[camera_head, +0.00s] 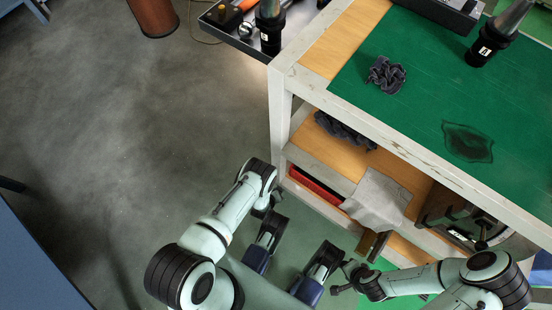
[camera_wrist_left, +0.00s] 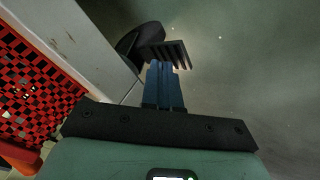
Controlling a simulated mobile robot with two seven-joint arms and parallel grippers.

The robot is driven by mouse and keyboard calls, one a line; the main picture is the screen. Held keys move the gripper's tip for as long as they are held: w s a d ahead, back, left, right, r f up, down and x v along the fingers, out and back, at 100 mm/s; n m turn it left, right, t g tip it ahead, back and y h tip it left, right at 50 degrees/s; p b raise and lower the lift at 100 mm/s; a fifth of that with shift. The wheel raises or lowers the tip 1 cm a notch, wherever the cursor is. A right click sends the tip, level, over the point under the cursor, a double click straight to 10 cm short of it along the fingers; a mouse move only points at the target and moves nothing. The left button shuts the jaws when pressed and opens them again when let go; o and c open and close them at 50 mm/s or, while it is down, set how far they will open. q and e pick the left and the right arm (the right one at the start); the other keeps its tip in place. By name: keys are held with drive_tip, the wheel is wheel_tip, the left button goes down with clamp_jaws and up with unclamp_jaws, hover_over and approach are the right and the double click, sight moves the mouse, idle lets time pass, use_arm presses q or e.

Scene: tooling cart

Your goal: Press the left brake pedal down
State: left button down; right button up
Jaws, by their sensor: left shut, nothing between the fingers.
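In the left wrist view, a black ribbed pedal (camera_wrist_left: 172,50) juts from a dark caster wheel (camera_wrist_left: 140,40) at the foot of the cart. My left gripper (camera_wrist_left: 165,68) is shut and empty, its blue fingers pointing at the pedal. The fingertips overlap the pedal's lower edge in the picture; I cannot tell whether they touch. In the head view my left gripper (camera_head: 277,197) is small and dark beside the cart's near left side, and the pedal cannot be made out. My right gripper (camera_head: 342,288) is by the lower shelf; its jaws are too small to read.
The cart (camera_head: 279,115) has a green top mat (camera_head: 420,110) and lower shelves with a grey cloth (camera_head: 376,198). A red perforated panel (camera_wrist_left: 35,90) stands left of my left gripper. A tool tray (camera_head: 235,38) sticks out at the back. Floor to the left is open.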

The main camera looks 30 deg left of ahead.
use_arm(q)
drive_tip(key=shift+f+b, duration=0.6)
drive_tip(key=shift+f, duration=0.1)
idle(0.6)
drive_tip(key=shift+r, duration=0.2)
drive_tip(key=shift+r+p, duration=1)
wheel_tip(320, 180, up, 5)
drive_tip(key=p, duration=0.4)
idle(0.5)
